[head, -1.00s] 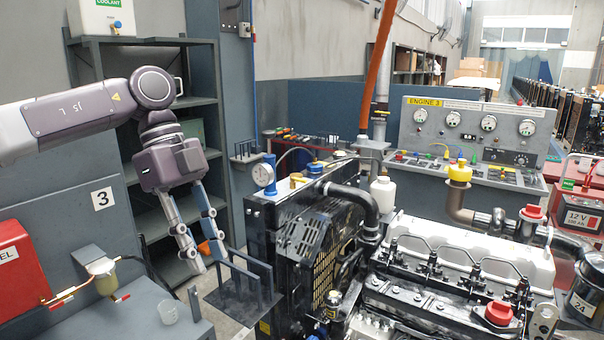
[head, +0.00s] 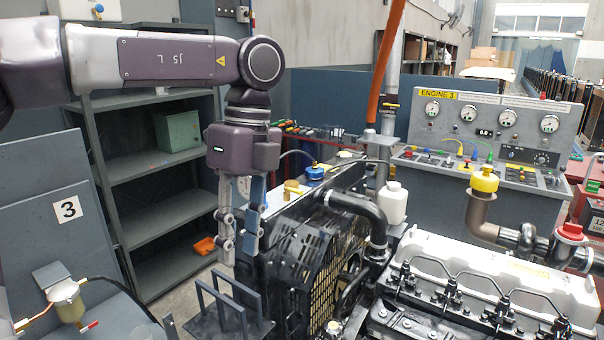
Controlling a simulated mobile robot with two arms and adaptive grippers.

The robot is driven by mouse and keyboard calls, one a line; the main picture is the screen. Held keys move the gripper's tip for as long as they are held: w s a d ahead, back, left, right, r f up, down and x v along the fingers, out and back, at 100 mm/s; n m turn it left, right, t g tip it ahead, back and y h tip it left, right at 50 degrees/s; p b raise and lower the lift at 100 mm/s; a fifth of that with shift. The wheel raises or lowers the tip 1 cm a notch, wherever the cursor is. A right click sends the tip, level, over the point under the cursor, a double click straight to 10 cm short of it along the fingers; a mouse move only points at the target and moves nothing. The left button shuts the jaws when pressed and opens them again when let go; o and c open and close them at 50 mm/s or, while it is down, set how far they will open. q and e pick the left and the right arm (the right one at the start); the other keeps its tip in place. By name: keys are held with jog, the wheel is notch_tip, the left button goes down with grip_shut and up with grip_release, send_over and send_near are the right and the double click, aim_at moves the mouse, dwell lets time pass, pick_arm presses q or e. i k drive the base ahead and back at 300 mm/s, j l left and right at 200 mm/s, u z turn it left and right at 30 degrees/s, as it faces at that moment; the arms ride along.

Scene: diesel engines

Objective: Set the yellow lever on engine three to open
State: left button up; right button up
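Engine three's black radiator and fan guard (head: 310,255) stand in the lower middle, with the white valve cover (head: 500,275) to the right. A small brass-yellow fitting (head: 293,189) sits on top of the radiator, beside a blue cap (head: 315,172). I cannot tell whether it is the yellow lever or how it is set. My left gripper (head: 238,250) points down at the radiator's left side. Its fingers are apart and nothing shows between them. It hides part of the radiator's left edge. My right gripper is not in view.
The ENGINE 3 gauge panel (head: 470,118) stands behind the engine. A yellow-capped pipe (head: 480,205) rises at right. A grey rack (head: 232,310) with upright bars is below my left gripper. A shelf unit (head: 160,215) and a number 3 plate (head: 68,209) are left.

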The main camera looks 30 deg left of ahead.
aim_at(286, 187)
jog(key=i+j, duration=0.2)
jog(key=i, duration=0.25)
jog(key=i+j, duration=0.25)
jog(key=i, duration=0.2)
jog(key=i+j, duration=0.2)
jog(key=i, duration=0.2)
